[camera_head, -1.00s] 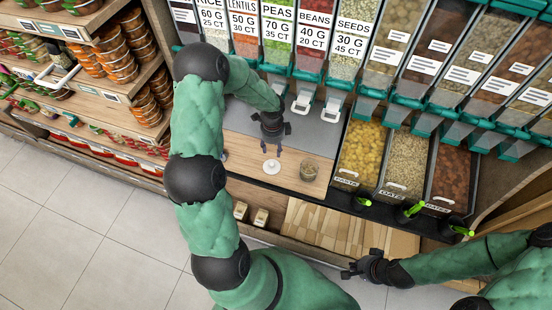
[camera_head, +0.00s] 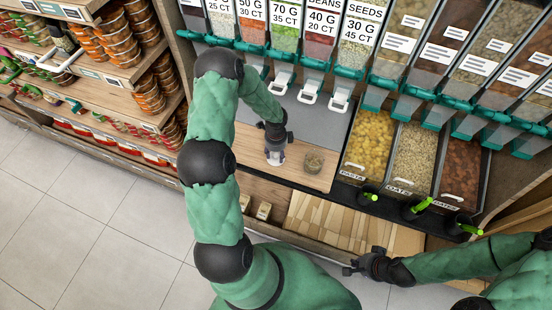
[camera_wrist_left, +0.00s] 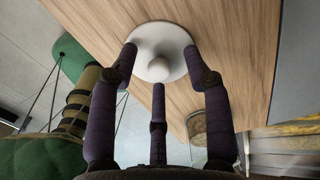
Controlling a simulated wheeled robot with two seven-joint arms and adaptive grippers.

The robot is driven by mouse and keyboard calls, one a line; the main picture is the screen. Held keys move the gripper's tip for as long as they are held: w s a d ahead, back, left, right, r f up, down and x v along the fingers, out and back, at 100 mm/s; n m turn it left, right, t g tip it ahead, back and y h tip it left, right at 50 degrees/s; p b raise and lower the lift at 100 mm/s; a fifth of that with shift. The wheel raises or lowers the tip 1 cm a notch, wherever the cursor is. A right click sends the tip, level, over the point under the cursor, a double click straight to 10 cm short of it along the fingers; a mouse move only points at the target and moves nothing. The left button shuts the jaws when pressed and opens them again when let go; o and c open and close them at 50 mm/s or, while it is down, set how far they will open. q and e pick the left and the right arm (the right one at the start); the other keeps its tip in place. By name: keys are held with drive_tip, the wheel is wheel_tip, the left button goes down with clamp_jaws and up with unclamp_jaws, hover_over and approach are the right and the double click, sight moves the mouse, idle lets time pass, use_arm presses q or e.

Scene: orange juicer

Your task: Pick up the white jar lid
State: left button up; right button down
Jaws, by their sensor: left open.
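The white jar lid (camera_head: 275,159) lies on the wooden counter under my left gripper (camera_head: 275,150), which covers most of it in the head view. In the left wrist view the lid (camera_wrist_left: 160,38) is a round white disc with a round knob (camera_wrist_left: 158,69). My left gripper (camera_wrist_left: 160,75) is open, its dark fingers spread around the knob, with tips over or near the lid's rim. Contact cannot be told. The glass jar (camera_head: 314,161) stands on the counter to the right of the lid. My right gripper (camera_head: 349,268) is far off at the lower middle; its finger state is unclear.
The wooden counter (camera_head: 300,180) has a grey back part below several dispensers with white handles. Open bins of pasta (camera_head: 369,140), oats (camera_head: 412,160) and dates stand to the right. Shelves with packed jars are at the left. Tiled floor lies in front.

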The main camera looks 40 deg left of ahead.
use_arm(q)
clamp_jaws()
idle(0.3)
